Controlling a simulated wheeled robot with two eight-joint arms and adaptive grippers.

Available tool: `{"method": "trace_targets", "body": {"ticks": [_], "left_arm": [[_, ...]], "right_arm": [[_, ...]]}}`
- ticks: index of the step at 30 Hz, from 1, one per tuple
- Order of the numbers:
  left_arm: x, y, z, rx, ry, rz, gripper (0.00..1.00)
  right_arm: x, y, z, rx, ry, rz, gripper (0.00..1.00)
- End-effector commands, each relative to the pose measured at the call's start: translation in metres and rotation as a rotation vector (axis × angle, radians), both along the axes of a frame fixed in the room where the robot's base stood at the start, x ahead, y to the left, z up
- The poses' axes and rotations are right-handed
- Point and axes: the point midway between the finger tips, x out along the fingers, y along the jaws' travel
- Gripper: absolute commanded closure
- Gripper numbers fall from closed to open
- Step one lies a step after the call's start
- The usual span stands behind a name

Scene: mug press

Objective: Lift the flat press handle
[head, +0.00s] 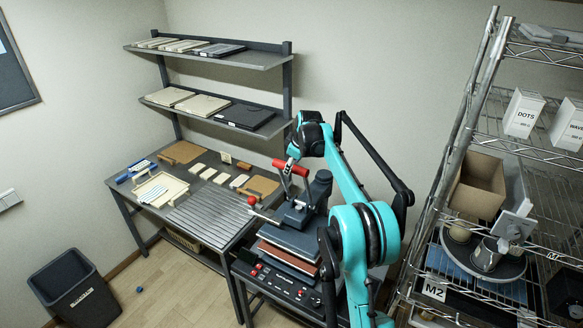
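The flat press (291,238) stands on a dark stand right of the workbench. Its dark upper plate lies over a reddish-brown layer, with a control base (275,283) below. The press handle, a red bar (302,170), is above the plate on grey side levers. A teal and black arm comes in from the lower right and bends down to the handle; I take it as my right arm. Its gripper (289,168) is at the middle of the red bar. The fingers are too small to show whether they are closed on it. My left gripper is not in view.
A red ball knob (252,200) on a rod sticks out left of the press. The workbench (212,218) holds trays and boards, with shelves (215,57) behind. A wire rack (465,150) stands close on the right. A bin (75,285) is at the lower left.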

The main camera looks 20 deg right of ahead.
Motion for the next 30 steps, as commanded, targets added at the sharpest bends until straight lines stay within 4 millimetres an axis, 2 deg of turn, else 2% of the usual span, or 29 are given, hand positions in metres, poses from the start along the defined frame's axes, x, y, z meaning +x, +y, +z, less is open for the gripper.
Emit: {"method": "trace_targets", "body": {"ticks": [6, 12, 18, 30], "left_arm": [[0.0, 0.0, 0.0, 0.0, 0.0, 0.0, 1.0], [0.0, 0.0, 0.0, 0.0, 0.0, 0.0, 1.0], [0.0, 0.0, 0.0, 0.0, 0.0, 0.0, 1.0], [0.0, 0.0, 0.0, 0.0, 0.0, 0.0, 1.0]], "right_arm": [[-0.024, -0.002, 0.044, 0.001, 0.0, -0.002, 0.51], [-0.039, -0.003, 0.072, 0.0, -0.001, -0.001, 0.51], [-0.044, -0.003, 0.082, 0.0, -0.001, -0.001, 0.51], [-0.044, -0.003, 0.082, 0.0, -0.001, -0.001, 0.51]]}}
